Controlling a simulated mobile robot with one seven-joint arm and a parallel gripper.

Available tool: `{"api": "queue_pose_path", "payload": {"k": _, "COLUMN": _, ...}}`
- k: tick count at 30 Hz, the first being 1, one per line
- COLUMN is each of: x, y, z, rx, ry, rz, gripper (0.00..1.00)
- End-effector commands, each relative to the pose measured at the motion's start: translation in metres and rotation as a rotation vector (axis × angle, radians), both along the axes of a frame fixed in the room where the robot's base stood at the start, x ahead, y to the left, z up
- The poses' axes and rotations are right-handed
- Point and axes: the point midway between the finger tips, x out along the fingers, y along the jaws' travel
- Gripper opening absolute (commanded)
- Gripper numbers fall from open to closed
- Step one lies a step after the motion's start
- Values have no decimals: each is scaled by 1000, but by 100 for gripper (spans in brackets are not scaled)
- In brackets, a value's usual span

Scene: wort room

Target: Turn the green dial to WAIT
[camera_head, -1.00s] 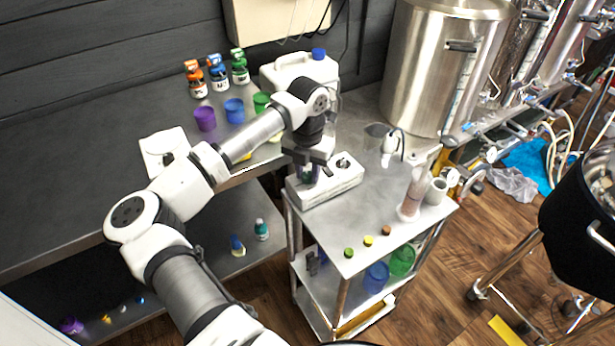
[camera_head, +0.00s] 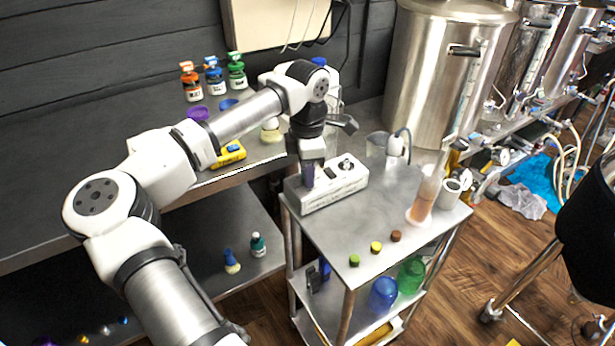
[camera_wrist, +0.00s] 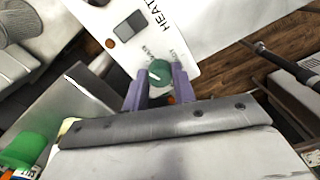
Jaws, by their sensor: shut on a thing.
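The green dial (camera_wrist: 160,72) sits on the white control box (camera_wrist: 118,22), which has a large HEAT label and small labels beside the dial that are too small to read surely. A pale pointer line shows on the dial, toward its left side in the wrist view. My gripper (camera_wrist: 159,80) is shut on the dial, one purple finger on each side. In the head view the white box (camera_head: 335,192) lies on the steel cart, and my gripper (camera_head: 308,178) comes down on its left part. The dial is hidden there.
The cart top (camera_head: 390,205) also holds green, yellow and brown caps at the front and a flask (camera_head: 422,205) at the right. A yellow block (camera_head: 230,155) lies on the bench to the left.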

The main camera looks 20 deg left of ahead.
Motion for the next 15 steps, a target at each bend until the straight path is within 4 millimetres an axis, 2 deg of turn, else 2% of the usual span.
{"api": "queue_pose_path", "payload": {"k": 6, "x": 0, "y": 0, "z": -1, "rx": 0, "ry": -1, "rz": -184, "gripper": 4}}
{"api": "queue_pose_path", "payload": {"k": 15, "x": 0, "y": 0, "z": 0, "rx": 1, "ry": -2, "rz": -360, "gripper": 4}}
